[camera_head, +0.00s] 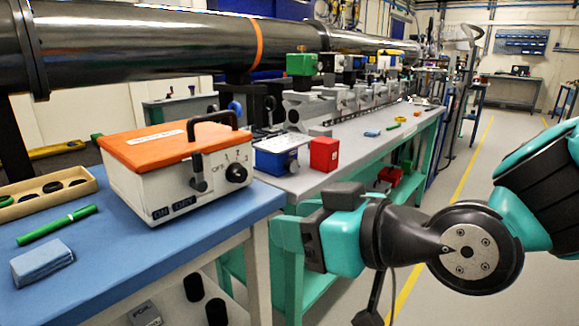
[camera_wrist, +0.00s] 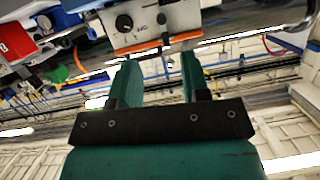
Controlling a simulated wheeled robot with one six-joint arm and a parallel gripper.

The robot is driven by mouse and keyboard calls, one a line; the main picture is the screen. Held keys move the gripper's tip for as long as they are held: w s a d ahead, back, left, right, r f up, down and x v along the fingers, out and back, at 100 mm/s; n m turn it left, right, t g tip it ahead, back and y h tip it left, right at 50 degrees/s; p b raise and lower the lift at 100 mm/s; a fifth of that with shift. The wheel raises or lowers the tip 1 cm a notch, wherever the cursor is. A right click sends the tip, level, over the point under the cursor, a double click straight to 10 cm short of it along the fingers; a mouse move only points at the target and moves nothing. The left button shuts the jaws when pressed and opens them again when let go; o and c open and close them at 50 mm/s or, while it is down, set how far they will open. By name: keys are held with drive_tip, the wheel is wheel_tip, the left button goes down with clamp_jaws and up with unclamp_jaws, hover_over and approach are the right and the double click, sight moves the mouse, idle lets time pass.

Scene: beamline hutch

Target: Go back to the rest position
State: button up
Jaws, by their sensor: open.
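My gripper (camera_head: 288,234) is at the front right of the blue-topped bench in the head view, with my arm reaching in from the right. In the wrist view its two teal fingers (camera_wrist: 156,72) are spread apart with nothing between them. A white control box (camera_head: 185,180) with an orange lid, black handle, knob and switch stands on the bench, left of my gripper. The box (camera_wrist: 140,22) also shows inverted at the top of the wrist view, beyond the fingertips. The gripper appears apart from it.
The blue bench top (camera_head: 110,275) also bears a green marker (camera_head: 57,224), a blue block (camera_head: 42,264) and a wooden tray (camera_head: 30,196). Behind stand a blue box (camera_head: 277,157) and a red block (camera_head: 324,154). A large dark pipe (camera_head: 150,45) runs above. Open floor lies right.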

drive_tip(key=s+d+f+m+g+h, duration=0.3)
drive_tip(key=s+d+f+g+h, duration=0.2)
drive_tip(key=s+d+g+h, duration=0.5)
drive_tip(key=d+r+y+p, duration=0.1)
drive_tip(key=d+r+p, duration=0.1)
drive_tip(key=r+p, duration=0.8)
drive_tip(key=s+d+r+t+y+p, duration=0.1)
drive_tip(key=d+r+p, duration=0.1)
drive_tip(key=r+p, duration=0.8)
drive_tip(key=shift+r+p, duration=0.4)
drive_tip(key=shift+p, duration=0.2)
drive_tip(key=shift+s, duration=0.1)
